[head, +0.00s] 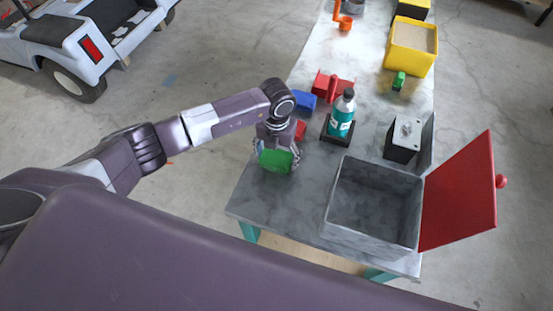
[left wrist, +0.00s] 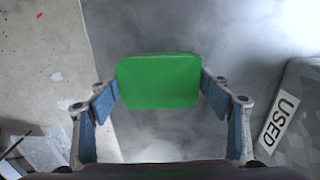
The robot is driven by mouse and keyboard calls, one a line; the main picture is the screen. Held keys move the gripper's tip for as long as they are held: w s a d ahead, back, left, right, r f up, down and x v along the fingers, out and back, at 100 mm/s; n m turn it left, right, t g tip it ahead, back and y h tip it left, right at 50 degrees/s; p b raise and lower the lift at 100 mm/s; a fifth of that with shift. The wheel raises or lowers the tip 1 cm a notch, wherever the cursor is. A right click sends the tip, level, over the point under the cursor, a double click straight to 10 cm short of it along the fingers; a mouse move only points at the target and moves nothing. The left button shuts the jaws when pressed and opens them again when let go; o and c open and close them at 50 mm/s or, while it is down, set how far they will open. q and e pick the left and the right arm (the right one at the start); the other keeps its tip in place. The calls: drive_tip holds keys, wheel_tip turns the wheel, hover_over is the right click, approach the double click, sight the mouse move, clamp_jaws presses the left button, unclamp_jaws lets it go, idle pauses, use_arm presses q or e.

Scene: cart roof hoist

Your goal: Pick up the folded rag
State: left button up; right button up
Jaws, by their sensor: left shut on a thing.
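The folded rag (head: 276,162) is a green, rounded rectangular pad. My left gripper (head: 277,155) is shut on it, over the near left end of the grey workbench (head: 262,205). In the left wrist view the rag (left wrist: 160,80) sits between the two blue-padded fingers, which press on its left and right sides. Whether it touches the bench or hangs just above it I cannot tell. My right gripper is not in view.
Right of the rag stands an open grey bin (head: 332,235) with a raised red lid (head: 462,197); a "USED" label (left wrist: 279,121) shows in the wrist view. A teal bottle (head: 341,116), red and blue items and a yellow box (head: 411,61) stand farther back.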

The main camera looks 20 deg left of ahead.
sight(277, 157)
use_arm(q)
wheel_tip(277, 157, up, 20)
drive_tip(key=b, duration=0.4)
